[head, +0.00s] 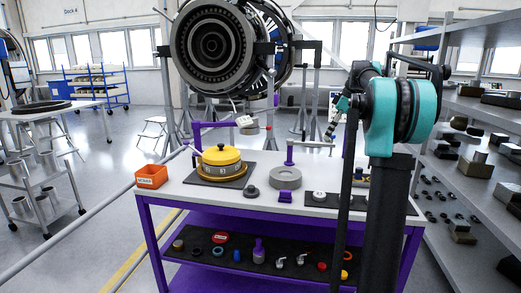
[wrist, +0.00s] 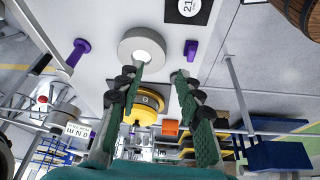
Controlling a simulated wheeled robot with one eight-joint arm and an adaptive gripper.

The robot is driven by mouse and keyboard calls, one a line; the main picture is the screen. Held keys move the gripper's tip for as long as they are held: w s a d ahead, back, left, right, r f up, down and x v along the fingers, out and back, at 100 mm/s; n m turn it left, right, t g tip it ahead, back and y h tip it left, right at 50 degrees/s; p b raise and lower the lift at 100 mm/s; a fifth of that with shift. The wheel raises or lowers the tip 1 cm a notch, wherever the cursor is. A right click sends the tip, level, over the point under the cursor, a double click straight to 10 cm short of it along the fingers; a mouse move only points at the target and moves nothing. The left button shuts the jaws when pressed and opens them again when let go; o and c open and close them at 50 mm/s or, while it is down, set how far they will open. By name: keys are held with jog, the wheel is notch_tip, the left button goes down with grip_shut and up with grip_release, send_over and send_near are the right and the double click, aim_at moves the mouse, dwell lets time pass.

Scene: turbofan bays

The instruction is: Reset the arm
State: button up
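My arm rises at the right of the head view, with a teal joint near the top. My gripper (head: 331,131) is partly seen there, small and dark, above the back of the work table (head: 222,219). In the wrist view my gripper (wrist: 160,73) shows two green-padded fingers spread apart with nothing held between them. Past the fingertips lie a grey ring (wrist: 123,45) and a yellow round part (wrist: 147,113). They appear apart from the fingers.
The table holds an orange bin (head: 151,176), the yellow capped part (head: 220,155), the grey ring (head: 286,178) and purple fixtures. A large engine (head: 212,47) hangs behind it. Loaded shelves (head: 470,195) stand right.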

jog(key=s+a+f+m+t+h, duration=0.1)
jog(key=s+f+m, duration=0.3)
jog(key=s+f, duration=0.7)
jog(key=s+a+f+m+h, duration=0.1)
jog(key=s+a+f+m, duration=0.3)
jog(key=s+f, duration=0.7)
jog(key=s+a+f+m+t+h, duration=0.1)
jog(key=s+f+m, duration=0.4)
jog(key=s+f, duration=0.6)
jog(key=s+a+h, duration=0.1)
jog(key=s+a, duration=0.1)
jog(key=s, duration=0.4)
jog(key=shift+a+f+m+t, duration=0.15)
jog(key=shift+f+m+t, duration=0.15)
jog(key=shift+f, duration=0.05)
